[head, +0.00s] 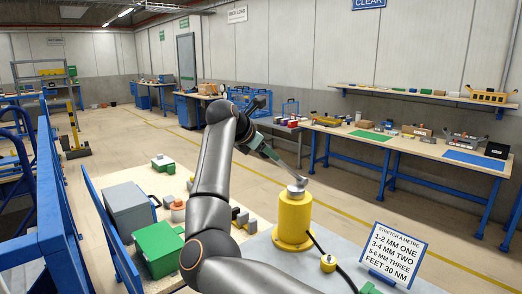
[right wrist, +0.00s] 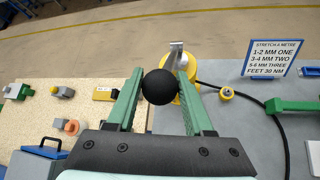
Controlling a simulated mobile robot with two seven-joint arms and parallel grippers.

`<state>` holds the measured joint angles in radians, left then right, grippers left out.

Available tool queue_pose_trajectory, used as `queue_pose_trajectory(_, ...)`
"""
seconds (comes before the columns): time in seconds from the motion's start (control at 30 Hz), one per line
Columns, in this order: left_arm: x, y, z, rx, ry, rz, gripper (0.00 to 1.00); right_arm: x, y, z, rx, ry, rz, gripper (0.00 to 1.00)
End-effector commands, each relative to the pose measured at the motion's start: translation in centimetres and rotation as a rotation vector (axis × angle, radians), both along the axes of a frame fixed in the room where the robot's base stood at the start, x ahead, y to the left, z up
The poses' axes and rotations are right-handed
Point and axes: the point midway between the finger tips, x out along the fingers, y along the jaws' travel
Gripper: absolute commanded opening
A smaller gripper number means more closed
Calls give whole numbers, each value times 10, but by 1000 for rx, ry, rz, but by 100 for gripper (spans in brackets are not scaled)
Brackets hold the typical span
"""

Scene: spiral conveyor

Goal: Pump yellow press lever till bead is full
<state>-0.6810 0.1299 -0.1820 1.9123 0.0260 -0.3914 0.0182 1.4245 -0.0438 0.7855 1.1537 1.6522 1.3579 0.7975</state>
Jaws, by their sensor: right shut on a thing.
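The yellow press (head: 293,222) stands upright on the grey bench surface, with a metal top. Its grey lever (head: 299,160) rises from the top; in the right wrist view the lever arm (right wrist: 174,56) ends in a black ball knob (right wrist: 159,88). My right gripper (head: 268,152) is at the lever's upper end, its green fingers on both sides of the ball, shut on it. The yellow press body also shows in the right wrist view (right wrist: 187,94), partly hidden by the fingers. My left gripper is not in view. I cannot make out a bead.
A black hose (head: 345,277) with a small yellow fitting (head: 328,263) runs from the press to the right. A sign (head: 393,253) stands right of it. A green case (head: 158,249) and a grey box (head: 130,208) stand to the left.

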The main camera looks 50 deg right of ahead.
Motion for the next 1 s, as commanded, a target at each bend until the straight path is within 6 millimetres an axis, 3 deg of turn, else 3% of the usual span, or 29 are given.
queue_pose_trajectory(0.03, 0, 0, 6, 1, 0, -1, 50, -1, -6, 10, -15, -4, -1, 0)
queue_pose_trajectory(0.13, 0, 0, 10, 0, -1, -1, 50, -1, -10, 14, -18, -4, -1, 0)
queue_pose_trajectory(0.7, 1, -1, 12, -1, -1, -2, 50, -3, -16, 17, -22, -4, -3, 0)
queue_pose_trajectory(0.73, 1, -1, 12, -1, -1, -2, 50, -3, -16, 17, -22, -4, -3, 54)
queue_pose_trajectory(1.0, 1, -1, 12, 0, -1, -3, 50, -2, -15, 16, -17, -2, -2, 80)
